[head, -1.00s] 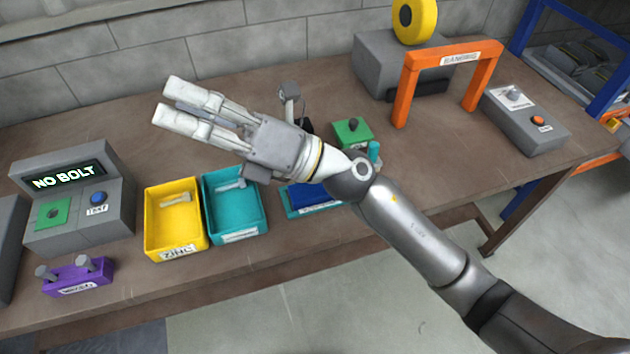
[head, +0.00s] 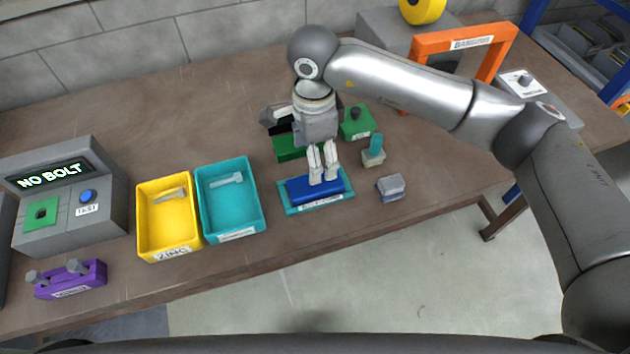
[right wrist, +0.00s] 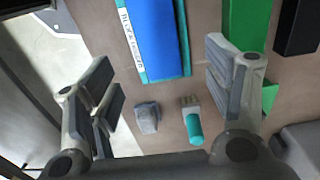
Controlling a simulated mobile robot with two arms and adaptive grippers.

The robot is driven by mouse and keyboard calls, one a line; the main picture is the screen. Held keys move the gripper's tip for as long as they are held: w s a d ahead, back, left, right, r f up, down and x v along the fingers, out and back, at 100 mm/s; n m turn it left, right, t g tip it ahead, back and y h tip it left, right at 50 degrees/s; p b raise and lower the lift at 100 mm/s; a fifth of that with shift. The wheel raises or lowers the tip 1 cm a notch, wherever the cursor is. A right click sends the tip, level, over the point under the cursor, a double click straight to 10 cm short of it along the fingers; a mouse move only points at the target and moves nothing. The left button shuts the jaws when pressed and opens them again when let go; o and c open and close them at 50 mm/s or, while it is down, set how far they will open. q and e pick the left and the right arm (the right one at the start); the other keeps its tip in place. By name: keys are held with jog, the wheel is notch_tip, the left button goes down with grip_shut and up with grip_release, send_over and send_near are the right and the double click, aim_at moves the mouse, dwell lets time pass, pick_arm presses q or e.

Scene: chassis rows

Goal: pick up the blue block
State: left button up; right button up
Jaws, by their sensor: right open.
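The blue block (head: 300,188) lies on a teal tray (head: 289,209) with a white label, near the front edge of the table. In the head view my right gripper (head: 323,178) points down with its fingertips over the block. A gap or contact there cannot be told. In the right wrist view the block (right wrist: 155,40) shows at the top, ahead of the open right fingers (right wrist: 165,95), with nothing between them. My left gripper is not in view.
A grey block (head: 391,187) and a teal-topped piece (head: 374,150) stand right of the tray. Green blocks (head: 356,123) are behind. A teal bin (head: 240,235) and a yellow bin (head: 147,250) stand left. An orange frame (head: 490,65) stands at back right.

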aim_at(315, 187)
notch_tip(315, 187, down, 3)
jog(key=shift+s+f+p, duration=0.1)
jog(key=shift+f+p, duration=0.05)
jog(key=shift+p, duration=0.15)
jog(key=shift+f+p, duration=0.45)
jog(key=shift+f, duration=0.15)
notch_tip(315, 187, down, 4)
jog(key=shift+s+d+r+p, duration=0.1)
jog(key=shift+r+p, duration=0.15)
jog(key=shift+p, duration=0.5)
jog(key=shift+f, duration=0.4)
jog(key=shift+c, duration=0.2)
jog(key=shift+r, duration=0.1)
jog(key=c, duration=1.5)
